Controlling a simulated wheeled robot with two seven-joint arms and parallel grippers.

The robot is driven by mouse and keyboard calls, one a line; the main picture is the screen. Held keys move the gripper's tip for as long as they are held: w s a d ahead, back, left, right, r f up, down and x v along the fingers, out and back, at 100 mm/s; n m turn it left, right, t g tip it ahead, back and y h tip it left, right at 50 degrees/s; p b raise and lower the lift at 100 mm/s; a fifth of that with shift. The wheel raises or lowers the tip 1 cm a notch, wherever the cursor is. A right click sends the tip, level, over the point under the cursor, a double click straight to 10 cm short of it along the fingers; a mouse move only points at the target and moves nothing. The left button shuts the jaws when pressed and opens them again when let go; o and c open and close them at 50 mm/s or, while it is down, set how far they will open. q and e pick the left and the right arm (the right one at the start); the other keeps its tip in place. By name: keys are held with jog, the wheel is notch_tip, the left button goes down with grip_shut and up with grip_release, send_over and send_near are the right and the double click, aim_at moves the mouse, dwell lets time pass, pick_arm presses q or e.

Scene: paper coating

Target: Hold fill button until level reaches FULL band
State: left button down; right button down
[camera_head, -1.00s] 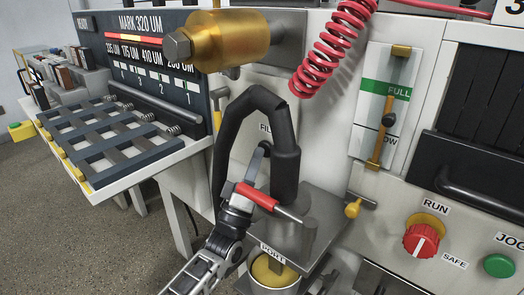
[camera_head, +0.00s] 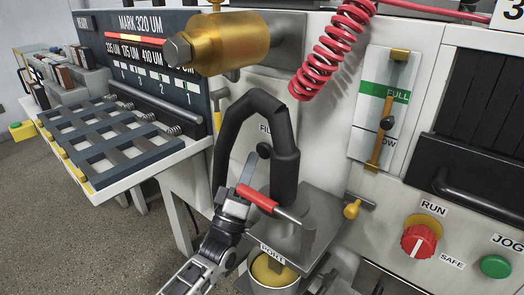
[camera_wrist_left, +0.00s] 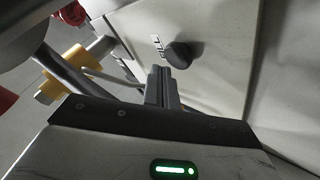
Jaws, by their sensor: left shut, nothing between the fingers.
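The fill button (camera_head: 264,150) is a black round knob on the pale machine panel, beside the partly hidden FILL label. It shows in the left wrist view (camera_wrist_left: 179,55) too. My left gripper (camera_head: 248,168) is shut and empty, its tips just below and left of the button in the head view. In the left wrist view the fingertips (camera_wrist_left: 160,74) look apart from the button. The level gauge (camera_head: 370,110) has a green FULL band (camera_head: 374,89). Its black float (camera_head: 387,123) sits below that band, just above the LOW label. My right gripper is not in view.
A thick black hose (camera_head: 285,165) arches around the button. A yellow-topped port (camera_head: 272,269) is below, and the red RUN knob (camera_head: 419,240) is at right.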

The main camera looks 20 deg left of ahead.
pick_arm(q)
jog(key=s, duration=0.1)
jog(key=s+a+p, duration=0.1)
jog(key=s, duration=0.1)
jog(key=s+p, duration=0.1)
jog(key=shift+s+a, duration=0.35)
jog(key=shift+s, duration=0.05)
dwell(0.5)
